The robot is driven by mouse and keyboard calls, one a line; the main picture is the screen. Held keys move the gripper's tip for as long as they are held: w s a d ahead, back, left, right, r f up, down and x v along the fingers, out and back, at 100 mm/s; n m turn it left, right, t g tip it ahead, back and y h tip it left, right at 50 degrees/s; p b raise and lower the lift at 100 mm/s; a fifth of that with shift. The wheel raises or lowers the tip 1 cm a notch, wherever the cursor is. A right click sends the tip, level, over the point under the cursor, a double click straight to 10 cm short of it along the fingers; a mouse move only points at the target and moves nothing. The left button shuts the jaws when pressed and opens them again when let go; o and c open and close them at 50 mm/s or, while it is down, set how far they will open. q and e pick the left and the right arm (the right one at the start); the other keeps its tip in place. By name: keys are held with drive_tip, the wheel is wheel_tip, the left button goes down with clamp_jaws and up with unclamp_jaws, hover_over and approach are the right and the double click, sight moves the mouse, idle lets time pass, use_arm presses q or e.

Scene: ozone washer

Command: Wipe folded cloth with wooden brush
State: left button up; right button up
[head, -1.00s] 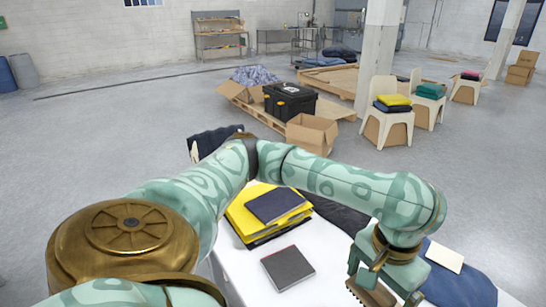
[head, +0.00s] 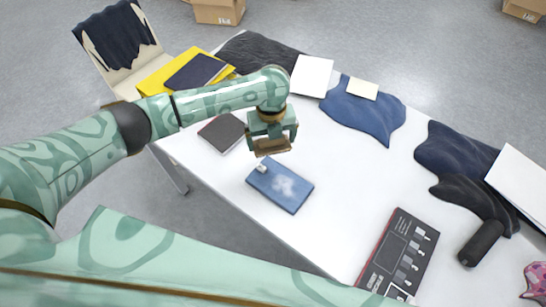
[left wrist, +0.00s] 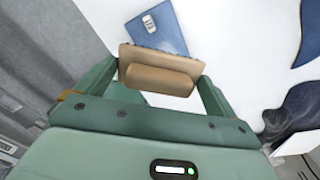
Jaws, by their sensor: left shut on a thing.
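The folded cloth (head: 290,194) is a flat blue rectangle with a pale whitish patch and a small white tag, lying on the white table (head: 345,165). My left gripper (head: 272,137) is shut on the wooden brush (head: 271,149), holding it just above and beyond the cloth's far edge. In the left wrist view the brush (left wrist: 158,78) sits between both fingers of the gripper (left wrist: 158,84), bristles towards the cloth (left wrist: 172,35). The brush hides part of the cloth there. I cannot tell whether they touch, though a gap seems to show. My right gripper is not in view.
A dark notebook (head: 222,133) lies left of the brush, and a yellow folder (head: 150,86) behind it. A crumpled blue cloth (head: 365,115), dark garments (head: 450,150), a black cylinder (head: 482,243) and a black-and-red box (head: 390,250) lie to the right. The middle table is clear.

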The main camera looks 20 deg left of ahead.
use_arm(q)
wheel_tip(320, 180, down, 7)
drive_tip(key=s+m, duration=0.1)
drive_tip(key=m, duration=0.8)
drive_tip(key=b, duration=0.5)
hover_over(274, 180)
drive_tip(key=shift+m, duration=0.4)
drive_tip(key=f, duration=0.6)
drive_tip(key=shift+w+a+f, duration=0.15)
drive_tip(key=shift+a+f, duration=0.05)
drive_tip(key=shift+f, duration=0.1)
drive_tip(key=shift+c, duration=0.8)
drive_tip(key=shift+f, duration=0.1)
drive_tip(key=shift+s+d, duration=0.15)
drive_tip(key=shift+s, duration=0.05)
